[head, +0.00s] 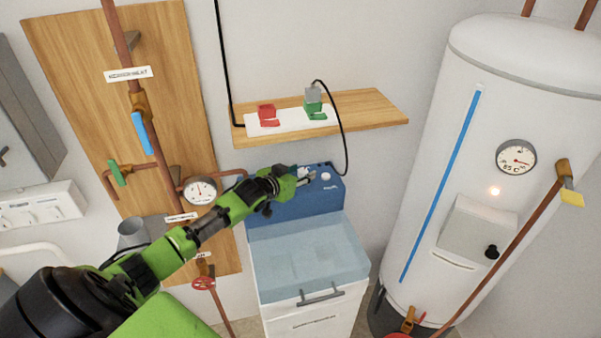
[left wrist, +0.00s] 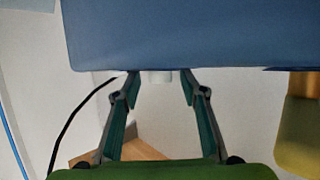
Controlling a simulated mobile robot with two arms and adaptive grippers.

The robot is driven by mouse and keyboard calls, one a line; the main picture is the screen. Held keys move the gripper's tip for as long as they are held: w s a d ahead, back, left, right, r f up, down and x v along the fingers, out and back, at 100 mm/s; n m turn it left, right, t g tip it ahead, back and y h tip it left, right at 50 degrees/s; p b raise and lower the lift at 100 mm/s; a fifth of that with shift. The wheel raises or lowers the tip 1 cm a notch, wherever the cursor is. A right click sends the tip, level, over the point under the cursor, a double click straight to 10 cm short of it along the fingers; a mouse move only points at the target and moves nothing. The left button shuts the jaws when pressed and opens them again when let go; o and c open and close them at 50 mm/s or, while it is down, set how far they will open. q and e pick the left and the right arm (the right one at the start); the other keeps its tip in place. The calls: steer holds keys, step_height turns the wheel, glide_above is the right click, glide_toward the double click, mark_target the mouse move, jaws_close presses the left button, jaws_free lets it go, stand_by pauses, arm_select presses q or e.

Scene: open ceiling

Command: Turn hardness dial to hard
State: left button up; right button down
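The blue control panel (head: 285,208) tops a white water softener cabinet in the head view. A white round knob (head: 326,176) sits on its right part, and another white part shows behind my left gripper (head: 308,179). Dial markings are too small to read. My left arm reaches in from the left, with its gripper at the panel. In the left wrist view, the left gripper (left wrist: 159,88) is open. Its two fingers stand apart on either side of a white knob (left wrist: 158,77) that sticks out from the blue panel (left wrist: 170,35), with gaps on both sides. My right gripper is not in view.
A wooden shelf (head: 375,107) with a white power strip (head: 290,120) and plugs is above the panel. A pressure gauge (head: 199,190) and copper pipes are left; a large white tank (head: 440,190) is right.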

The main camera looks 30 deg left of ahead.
arm_select(q)
steer(key=shift+s+r, duration=0.1)
steer(key=v, duration=1.1)
steer(key=shift+s, duration=0.4)
